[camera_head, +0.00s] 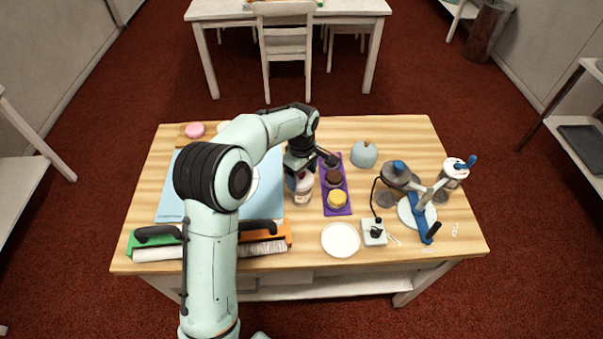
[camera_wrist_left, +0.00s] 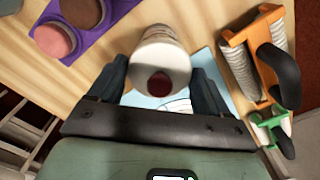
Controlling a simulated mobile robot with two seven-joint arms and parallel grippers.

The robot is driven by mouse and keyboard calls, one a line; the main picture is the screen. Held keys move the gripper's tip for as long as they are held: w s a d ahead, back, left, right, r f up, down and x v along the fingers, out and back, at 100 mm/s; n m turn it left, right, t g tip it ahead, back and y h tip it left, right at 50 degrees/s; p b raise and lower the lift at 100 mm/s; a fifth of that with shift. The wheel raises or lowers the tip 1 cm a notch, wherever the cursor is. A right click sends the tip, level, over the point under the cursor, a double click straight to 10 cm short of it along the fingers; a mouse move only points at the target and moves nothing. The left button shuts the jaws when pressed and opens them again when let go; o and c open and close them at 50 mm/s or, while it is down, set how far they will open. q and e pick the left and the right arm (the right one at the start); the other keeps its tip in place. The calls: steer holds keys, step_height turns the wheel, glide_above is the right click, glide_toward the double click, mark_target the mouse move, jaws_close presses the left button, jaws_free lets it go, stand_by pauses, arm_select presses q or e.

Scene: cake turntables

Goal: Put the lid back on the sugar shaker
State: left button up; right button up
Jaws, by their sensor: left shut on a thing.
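The sugar shaker (camera_head: 303,190), a small pale jar, stands on the wooden table left of the purple mat. My left gripper (camera_head: 300,172) is directly over it, pointing down, and the arm hides part of its top. In the left wrist view, my gripper (camera_wrist_left: 160,85) is shut on a pale round piece that looks like the lid (camera_wrist_left: 135,85), with a dark red centre. I cannot tell whether this lid rests on the jar or is just above it. My right gripper is not in view.
The purple mat (camera_head: 347,209) bears several small round pots. A white plate (camera_head: 340,239), a grey-blue pot (camera_head: 364,153) and a blue-handled stand (camera_head: 417,210) are to the right.

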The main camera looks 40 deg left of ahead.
arm_select(q)
steer(key=shift+f, duration=0.35)
stand_by(1.0)
steer(key=o, duration=1)
steer(key=shift+c, duration=0.2)
steer(key=shift+r, duration=0.2)
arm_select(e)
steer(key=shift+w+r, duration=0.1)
arm_select(q)
steer(key=shift+r+p, duration=1.65)
steer(key=shift+r, duration=1.7)
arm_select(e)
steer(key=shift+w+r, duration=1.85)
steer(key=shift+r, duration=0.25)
arm_select(q)
jaws_close()
steer(key=shift+f, duration=0.15)
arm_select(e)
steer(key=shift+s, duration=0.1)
